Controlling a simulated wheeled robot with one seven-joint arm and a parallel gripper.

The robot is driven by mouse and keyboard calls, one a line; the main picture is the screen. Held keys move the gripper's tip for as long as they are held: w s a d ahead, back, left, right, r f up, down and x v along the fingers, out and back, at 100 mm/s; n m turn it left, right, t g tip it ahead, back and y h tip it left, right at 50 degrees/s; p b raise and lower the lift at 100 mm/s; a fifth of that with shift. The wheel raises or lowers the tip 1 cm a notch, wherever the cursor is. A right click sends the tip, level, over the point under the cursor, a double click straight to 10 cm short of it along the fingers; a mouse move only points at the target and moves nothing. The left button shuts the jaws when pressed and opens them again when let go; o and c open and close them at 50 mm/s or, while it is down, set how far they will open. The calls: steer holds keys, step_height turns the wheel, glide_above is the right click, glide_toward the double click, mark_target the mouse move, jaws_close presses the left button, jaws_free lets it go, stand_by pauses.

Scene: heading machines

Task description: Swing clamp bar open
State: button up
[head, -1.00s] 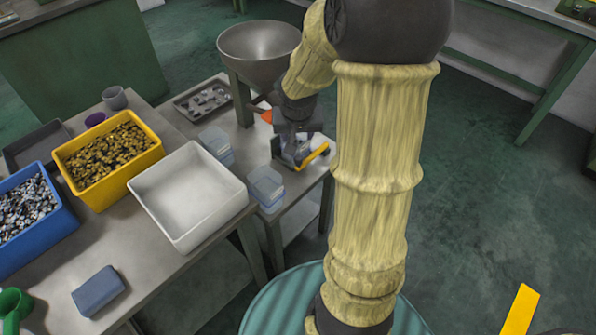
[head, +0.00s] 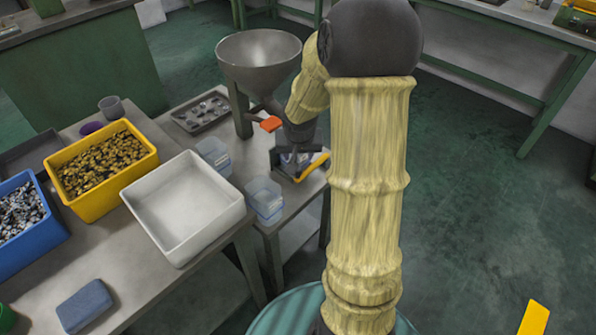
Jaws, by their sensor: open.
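A small dark fixture with a yellow bar (head: 313,167) stands at the right end of the low metal bench. The bar, which looks like the clamp bar, slants up to the right along the fixture's front edge. My gripper (head: 295,158) points down over the fixture, just left of the bar. It is open. Its fingertips are small and partly lost against the dark fixture, so I cannot tell whether they touch anything.
A grey hopper (head: 258,58) on a post and an orange tab (head: 271,124) stand close left of my wrist. Clear plastic boxes (head: 264,197) sit left of the fixture. A white bin (head: 236,212), yellow bin (head: 97,208) and blue bin (head: 45,239) fill the nearer table.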

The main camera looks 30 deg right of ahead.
mark_target(298, 170)
steer(key=b+x, duration=0.3)
steer(key=x, duration=0.8)
steer(key=shift+w+f, duration=0.15)
steer(key=shift+f, duration=0.05)
jaws_close()
